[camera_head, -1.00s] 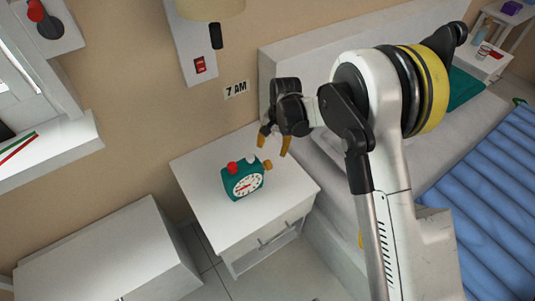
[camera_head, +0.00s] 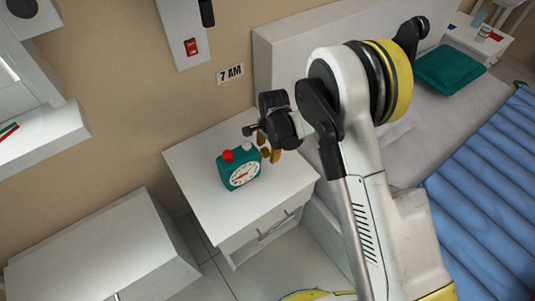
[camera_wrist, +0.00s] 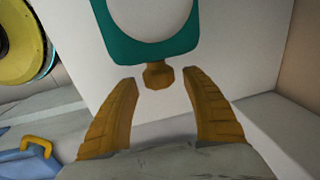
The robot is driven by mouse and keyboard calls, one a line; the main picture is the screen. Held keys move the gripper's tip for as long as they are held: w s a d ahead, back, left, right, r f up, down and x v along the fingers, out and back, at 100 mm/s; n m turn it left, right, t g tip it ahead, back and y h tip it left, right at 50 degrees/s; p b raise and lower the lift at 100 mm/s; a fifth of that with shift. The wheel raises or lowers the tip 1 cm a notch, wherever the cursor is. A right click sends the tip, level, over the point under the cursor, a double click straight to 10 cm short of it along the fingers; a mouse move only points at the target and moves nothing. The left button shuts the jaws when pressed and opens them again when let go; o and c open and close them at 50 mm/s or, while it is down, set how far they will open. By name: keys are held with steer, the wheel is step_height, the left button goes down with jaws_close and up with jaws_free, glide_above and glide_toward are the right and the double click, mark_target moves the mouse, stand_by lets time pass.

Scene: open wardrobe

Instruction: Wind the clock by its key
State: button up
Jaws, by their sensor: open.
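The teal clock (camera_head: 238,175) stands on the white nightstand, its white dial facing the front, with a red knob and a white knob on top. In the wrist view the clock's teal case (camera_wrist: 150,48) fills the top. Its brass-coloured key (camera_wrist: 158,75) sticks out from the case side. My gripper (camera_wrist: 160,82) is open, with one orange finger on each side of the key, level with the tips and with gaps on both sides. In the head view my gripper (camera_head: 269,148) is at the clock's right side, and its fingers partly hide the key.
The nightstand (camera_head: 205,153) has clear top around the clock. A bed with a blue cover (camera_head: 485,180) is at the right. A white cabinet (camera_head: 100,250) stands at the left.

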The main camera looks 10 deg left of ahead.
steer(key=shift+f, duration=0.4)
steer(key=c, duration=1.2)
steer(key=g+h, duration=0.2)
steer(key=shift+w+a+h, duration=0.1)
steer(key=shift+h, duration=0.2)
steer(key=shift+g+h, duration=1)
steer(key=shift+g, duration=0.1)
